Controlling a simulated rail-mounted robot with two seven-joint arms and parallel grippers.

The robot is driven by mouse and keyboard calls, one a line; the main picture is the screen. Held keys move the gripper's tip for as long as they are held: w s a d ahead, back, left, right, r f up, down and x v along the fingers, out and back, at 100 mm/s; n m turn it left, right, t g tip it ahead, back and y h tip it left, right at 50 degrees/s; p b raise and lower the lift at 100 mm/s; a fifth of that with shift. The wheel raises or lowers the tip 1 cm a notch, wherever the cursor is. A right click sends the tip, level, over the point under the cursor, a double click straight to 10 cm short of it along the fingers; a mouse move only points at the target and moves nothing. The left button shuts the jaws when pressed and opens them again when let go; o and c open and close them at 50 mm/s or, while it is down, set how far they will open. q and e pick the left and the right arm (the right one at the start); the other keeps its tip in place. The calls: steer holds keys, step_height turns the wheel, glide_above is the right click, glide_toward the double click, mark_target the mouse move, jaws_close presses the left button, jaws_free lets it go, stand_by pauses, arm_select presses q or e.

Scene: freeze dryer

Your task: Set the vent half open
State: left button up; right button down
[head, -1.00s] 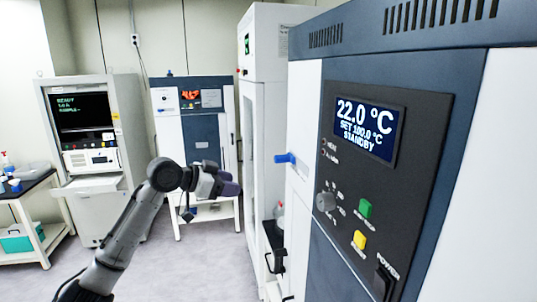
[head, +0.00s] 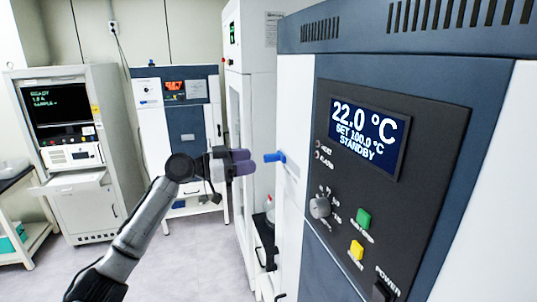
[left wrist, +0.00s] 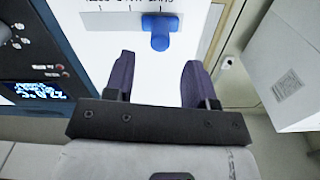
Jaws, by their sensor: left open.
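The vent handle is a small blue lever (head: 274,157) on the white left side of the near machine. In the left wrist view the blue lever (left wrist: 160,30) is a bar with a stub, ahead of the fingers and below a partly cut-off printed label with scale marks. My left gripper (head: 243,162) is just left of the lever in the head view, apart from it. Its purple fingers (left wrist: 160,82) are spread and empty, with the lever beyond the gap between them. My right gripper is in neither view.
The near machine's dark panel (head: 385,170) has a 22.0 °C STANDBY display, a knob, and green and yellow buttons. A tall white cabinet (head: 257,100) stands close behind the gripper. More instruments stand at the back left. The floor (head: 200,255) below the arm is clear.

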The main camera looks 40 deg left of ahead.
mark_target(269, 158)
arm_select(q)
steer(key=p+x, duration=0.1)
steer(key=x, duration=0.5)
steer(key=shift+w+d, duration=0.15)
steer(key=shift+w, duration=0.1)
steer(key=c, duration=0.3)
jaws_close()
